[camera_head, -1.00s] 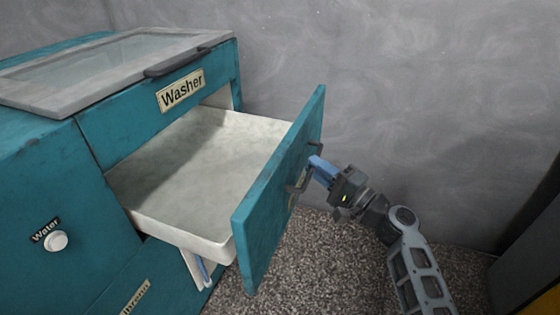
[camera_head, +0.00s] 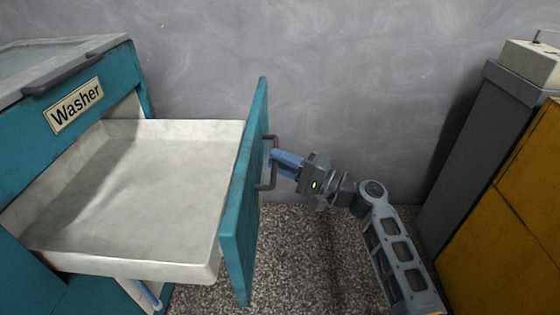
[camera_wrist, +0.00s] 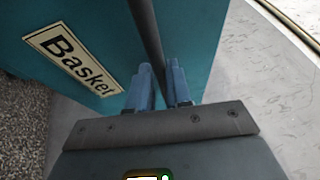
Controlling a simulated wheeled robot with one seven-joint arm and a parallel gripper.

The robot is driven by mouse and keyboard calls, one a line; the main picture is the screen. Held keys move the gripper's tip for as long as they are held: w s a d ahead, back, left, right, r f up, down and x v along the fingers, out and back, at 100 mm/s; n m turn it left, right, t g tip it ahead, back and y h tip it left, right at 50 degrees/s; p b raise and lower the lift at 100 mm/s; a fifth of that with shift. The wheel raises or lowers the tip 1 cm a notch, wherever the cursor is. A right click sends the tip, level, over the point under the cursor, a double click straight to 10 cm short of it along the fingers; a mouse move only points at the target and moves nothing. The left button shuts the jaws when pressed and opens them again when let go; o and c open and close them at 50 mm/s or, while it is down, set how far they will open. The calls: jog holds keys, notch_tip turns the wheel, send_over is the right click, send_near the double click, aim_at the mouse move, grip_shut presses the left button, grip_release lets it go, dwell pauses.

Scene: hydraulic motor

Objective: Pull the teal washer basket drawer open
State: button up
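The teal washer basket drawer stands far out of the washer (camera_head: 22,155); its white tray (camera_head: 170,185) is empty and its teal front panel (camera_head: 243,200) stands upright. A dark bar handle (camera_head: 265,187) is on the outer face of the panel. My gripper (camera_head: 277,161) is at this handle. In the wrist view, the blue fingers of my gripper (camera_wrist: 163,85) lie on either side of the dark handle bar (camera_wrist: 148,40), closed in around it. The "Basket" label (camera_wrist: 72,60) shows on the panel to the left.
A grey wall (camera_head: 330,80) runs behind the drawer and my arm. A grey and yellow cabinet (camera_head: 510,200) stands at the right. Speckled floor (camera_head: 300,255) lies clear between the drawer and that cabinet.

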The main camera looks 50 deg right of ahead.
jog(key=o, duration=0.4)
jog(key=shift+c, duration=0.2)
jog(key=v, duration=0.7)
jog(key=shift+s, duration=0.4)
jog(key=shift+d, duration=0.15)
